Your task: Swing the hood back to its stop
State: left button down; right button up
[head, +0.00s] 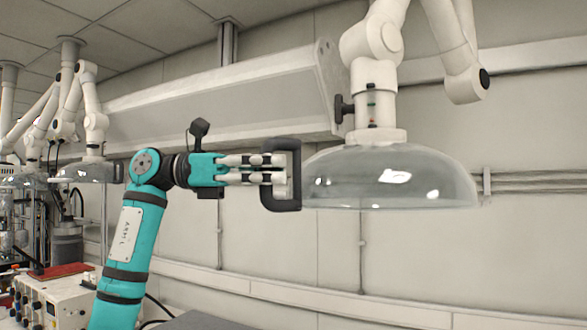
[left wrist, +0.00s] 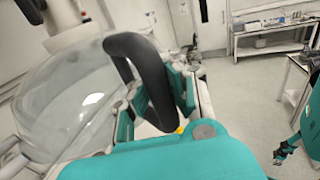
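The hood (head: 390,178) is a clear dome hanging level from a white jointed arm (head: 372,42). In the left wrist view the hood (left wrist: 68,95) fills the left side. Its black loop handle (head: 295,200) is on the dome's left side in the head view. My left gripper (head: 280,168) reaches in from the left, with its fingers at the handle. In the left wrist view the handle (left wrist: 140,50) passes between the finger pads, which close on its bar. My right gripper (left wrist: 280,156) shows small at the lower right of the left wrist view, away from the hood; its opening is unclear.
More hoods on white arms (head: 95,125) hang at the left. Lab equipment with a red top (head: 60,270) stands lower left. A long pale casing (head: 215,100) runs along the wall behind. The left wrist view shows benches (left wrist: 265,40) and open floor (left wrist: 245,95).

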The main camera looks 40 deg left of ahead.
pick_arm(q)
jog(key=shift+a+r, duration=0.15)
jog(key=shift+a, duration=0.2)
pick_arm(e)
jog(key=shift+s, duration=0.1)
pick_arm(q)
jog(key=c, duration=1.9)
grip_release()
jog(key=o, duration=0.4)
jog(key=shift+s+a, duration=0.3)
jog(key=shift+a, duration=0.4)
jog(key=shift+o, duration=1.4)
jog(key=shift+a+f, duration=0.2)
jog(key=shift+a, duration=0.1)
jog(key=shift+o, duration=0.3)
jog(key=shift+a, duration=0.1)
jog(key=shift+w+d, duration=0.15)
jog(key=shift+d, duration=0.25)
jog(key=v, duration=1.2)
jog(key=shift+a, duration=0.2)
pick_arm(e)
jog(key=shift+s+a+r, duration=0.1)
jog(key=shift+s+a, duration=0.05)
jog(key=shift+a, duration=0.15)
